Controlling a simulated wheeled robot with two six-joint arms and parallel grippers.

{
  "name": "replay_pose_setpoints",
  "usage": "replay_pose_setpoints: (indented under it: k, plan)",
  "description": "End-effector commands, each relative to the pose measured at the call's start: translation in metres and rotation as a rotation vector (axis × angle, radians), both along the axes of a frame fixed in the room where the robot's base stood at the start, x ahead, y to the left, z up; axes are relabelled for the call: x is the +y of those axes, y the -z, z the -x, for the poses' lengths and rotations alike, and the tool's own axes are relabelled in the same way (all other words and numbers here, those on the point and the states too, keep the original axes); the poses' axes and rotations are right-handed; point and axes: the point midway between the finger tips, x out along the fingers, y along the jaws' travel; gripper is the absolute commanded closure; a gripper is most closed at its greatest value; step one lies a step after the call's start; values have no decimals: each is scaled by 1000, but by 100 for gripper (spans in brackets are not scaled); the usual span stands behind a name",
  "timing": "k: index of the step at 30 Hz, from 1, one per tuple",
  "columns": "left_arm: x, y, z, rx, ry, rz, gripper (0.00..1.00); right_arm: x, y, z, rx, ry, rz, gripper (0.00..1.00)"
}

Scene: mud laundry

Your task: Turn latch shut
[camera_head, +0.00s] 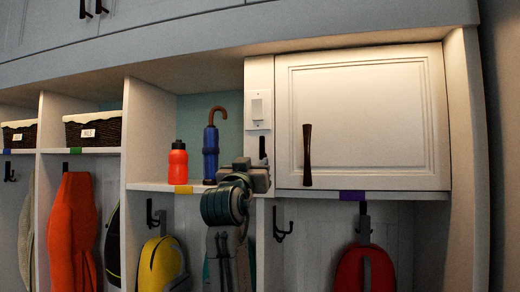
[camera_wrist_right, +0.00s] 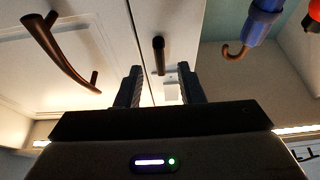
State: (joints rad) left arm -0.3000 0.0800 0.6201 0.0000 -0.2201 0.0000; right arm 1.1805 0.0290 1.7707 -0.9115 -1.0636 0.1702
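The white cabinet door (camera_head: 365,120) looks closed, with a dark vertical handle (camera_head: 307,155) near its left edge. The latch (camera_head: 262,147) is a small dark bar on the white post left of the door, standing upright and partly hidden by my right gripper (camera_head: 258,170). In the right wrist view, the latch (camera_wrist_right: 158,54) shows just ahead of and between the two fingertips of my right gripper (camera_wrist_right: 161,78). Those fingers are apart with nothing held; I cannot tell whether they touch the latch. The door handle (camera_wrist_right: 65,55) is to the left there. My left gripper is out of view.
A light switch (camera_head: 258,107) sits above the latch. A blue umbrella (camera_head: 211,148) and red bottle (camera_head: 178,163) stand on the shelf to the left. Bags hang on hooks below, including a red one (camera_head: 352,270). Wicker baskets (camera_head: 93,129) are further left.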

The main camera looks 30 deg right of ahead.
Motion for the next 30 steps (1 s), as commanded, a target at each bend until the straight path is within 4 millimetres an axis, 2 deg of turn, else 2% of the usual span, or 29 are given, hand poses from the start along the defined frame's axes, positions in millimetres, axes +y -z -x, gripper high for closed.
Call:
replay_pose_setpoints:
  k: [1, 9, 22, 23, 28, 30]
  plan:
    - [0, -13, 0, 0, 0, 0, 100, -9, -11, -6, 4, 4, 2, 65]
    - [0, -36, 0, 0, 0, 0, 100, -35, -23, -30, 2, 1, 0, 65]
    - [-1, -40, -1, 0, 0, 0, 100, -43, -23, -37, 0, -1, -1, 65]
    - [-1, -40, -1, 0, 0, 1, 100, -43, -23, -37, 0, -1, -1, 67]
    - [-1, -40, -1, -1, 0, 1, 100, -43, -23, -37, 1, -1, -1, 100]
    - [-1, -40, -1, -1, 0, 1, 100, -43, -23, -37, 1, -1, -1, 100]
